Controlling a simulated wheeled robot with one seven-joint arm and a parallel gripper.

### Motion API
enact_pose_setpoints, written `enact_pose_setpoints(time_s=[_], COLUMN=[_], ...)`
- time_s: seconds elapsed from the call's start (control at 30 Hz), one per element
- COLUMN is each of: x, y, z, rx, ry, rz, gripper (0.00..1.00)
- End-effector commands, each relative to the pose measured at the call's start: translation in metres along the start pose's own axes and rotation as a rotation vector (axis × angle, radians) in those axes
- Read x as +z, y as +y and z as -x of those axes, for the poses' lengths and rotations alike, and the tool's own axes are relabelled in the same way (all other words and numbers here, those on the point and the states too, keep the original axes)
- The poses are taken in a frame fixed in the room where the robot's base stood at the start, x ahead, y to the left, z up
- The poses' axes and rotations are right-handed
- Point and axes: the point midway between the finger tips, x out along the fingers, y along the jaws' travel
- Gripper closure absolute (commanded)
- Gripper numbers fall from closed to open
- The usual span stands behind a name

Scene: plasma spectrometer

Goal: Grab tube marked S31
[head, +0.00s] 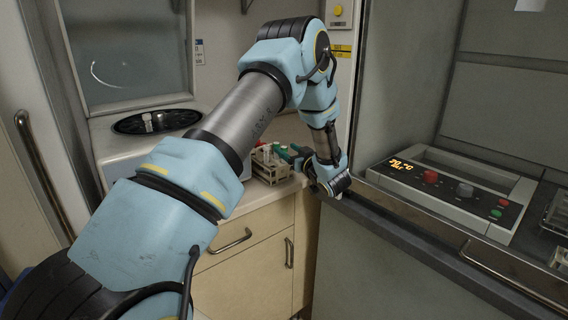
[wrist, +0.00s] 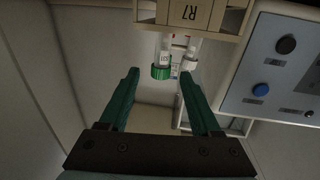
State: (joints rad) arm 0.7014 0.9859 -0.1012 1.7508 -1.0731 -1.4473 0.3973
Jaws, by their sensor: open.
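In the wrist view, a tube with a green cap (wrist: 161,72) shows just ahead of my fingertips, roughly between them. It has a white label too small to read for certain. A tube with a white cap (wrist: 189,58) is beside it, near the right fingertip. Both show at a wooden rack (wrist: 205,14) marked R7, seen upside down. My gripper (wrist: 158,73) is open, with nothing held between its green fingers. In the head view, the rack (head: 267,168) stands on the counter, with my gripper close on its right. I cannot tell which tube is S31.
A panel with dark and blue buttons (wrist: 262,90) is right of the rack in the wrist view. In the head view, a round dark holder (head: 157,122) is on the white machine at left. A control box (head: 450,190) with red and green buttons is at right.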

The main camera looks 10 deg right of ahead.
Motion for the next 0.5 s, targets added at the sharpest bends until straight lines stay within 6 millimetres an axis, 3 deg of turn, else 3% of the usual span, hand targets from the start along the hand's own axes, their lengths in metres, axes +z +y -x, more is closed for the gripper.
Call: enact_pose_setpoints(time_s=[0.13, 0.37, 0.5], x=[-0.003, 0.000, -0.001], y=[-0.001, 0.000, 0.000], z=[-0.021, -0.025, -0.025], rx=[-0.001, 0.001, 0.001], ry=[-0.001, -0.001, -0.001], rz=[0.000, 0.000, 0.000], gripper=[0.35, 0.35, 0.48])
